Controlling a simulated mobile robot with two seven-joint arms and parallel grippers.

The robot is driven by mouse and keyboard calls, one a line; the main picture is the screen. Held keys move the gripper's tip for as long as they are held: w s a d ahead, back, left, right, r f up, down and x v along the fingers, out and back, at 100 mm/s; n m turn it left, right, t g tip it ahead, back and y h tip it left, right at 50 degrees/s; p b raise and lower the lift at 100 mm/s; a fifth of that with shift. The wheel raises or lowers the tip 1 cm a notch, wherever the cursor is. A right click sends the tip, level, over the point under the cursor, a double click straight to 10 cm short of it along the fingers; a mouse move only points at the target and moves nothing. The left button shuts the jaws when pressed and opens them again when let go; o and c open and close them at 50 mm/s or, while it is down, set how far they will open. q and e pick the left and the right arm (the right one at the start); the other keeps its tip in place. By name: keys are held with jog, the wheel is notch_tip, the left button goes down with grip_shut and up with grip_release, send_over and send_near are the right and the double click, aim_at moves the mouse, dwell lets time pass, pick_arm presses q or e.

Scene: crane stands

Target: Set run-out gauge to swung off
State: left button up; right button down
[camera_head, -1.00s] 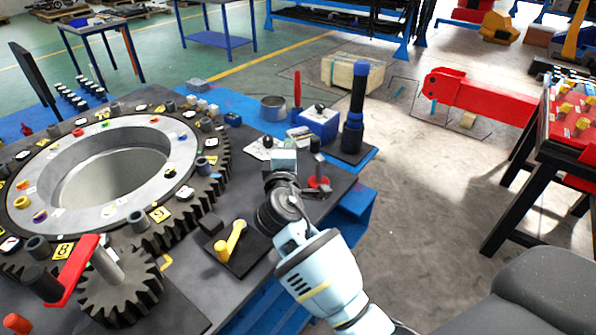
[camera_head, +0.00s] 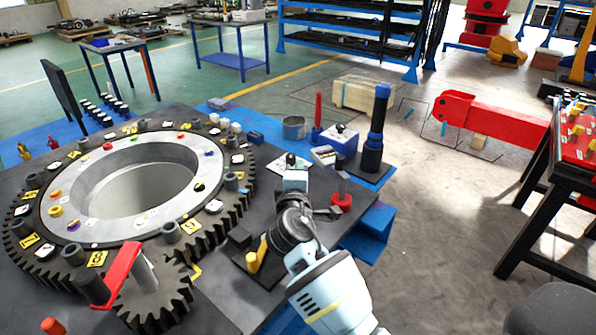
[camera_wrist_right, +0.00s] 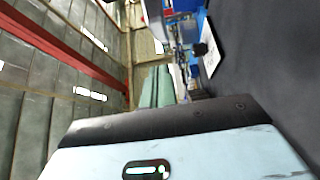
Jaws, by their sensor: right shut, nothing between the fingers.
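A red-based upright post (camera_head: 341,200) with a grey arm near its foot stands at the table's right edge in the head view; I cannot tell for sure that it is the run-out gauge. My right gripper (camera_head: 296,180) is just left of it, shut and empty, with a visible gap to the post. The wrist and light-blue forearm come in from below. In the right wrist view the light-blue hand body fills the bottom, and its fingertips are not clear. My left gripper is not in view.
A large toothed ring (camera_head: 75,255) fills the left of the table, with a red crank (camera_head: 122,272) on a small gear. A yellow lever (camera_head: 257,255) sits beside my right wrist. A blue box (camera_head: 340,140) and a dark-blue column (camera_head: 377,125) stand behind the post.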

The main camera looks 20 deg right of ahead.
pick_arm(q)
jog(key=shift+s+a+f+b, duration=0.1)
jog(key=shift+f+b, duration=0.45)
pick_arm(e)
jog(key=s+a, duration=0.7)
jog(key=shift+s, duration=0.15)
jog(key=shift+a, duration=0.1)
